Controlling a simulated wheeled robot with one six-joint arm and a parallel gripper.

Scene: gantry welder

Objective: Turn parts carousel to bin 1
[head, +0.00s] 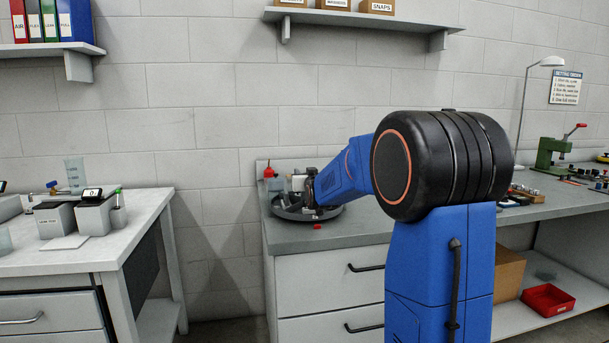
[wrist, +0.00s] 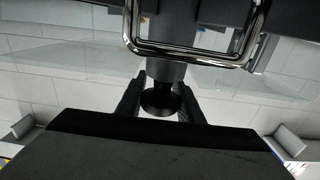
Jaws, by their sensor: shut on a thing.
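The parts carousel (head: 283,211) is a dark round tray on the grey bench, in the middle of the head view. Small pale and dark parts stand on it. A small red piece (head: 317,226) lies on the bench at its front edge. My gripper (head: 311,190) reaches in over the carousel from the right. In the wrist view my gripper (wrist: 160,102) has its two dark fingers closed on either side of a dark round knob (wrist: 160,104). The bin numbers are not readable, and my arm hides the carousel's right part.
A shelf with boxes (head: 362,17) hangs above. A green press (head: 552,153) stands farther right on the bench. A separate table (head: 75,255) is at left, with open floor between. A shiny metal frame (wrist: 190,63) crosses the wrist view.

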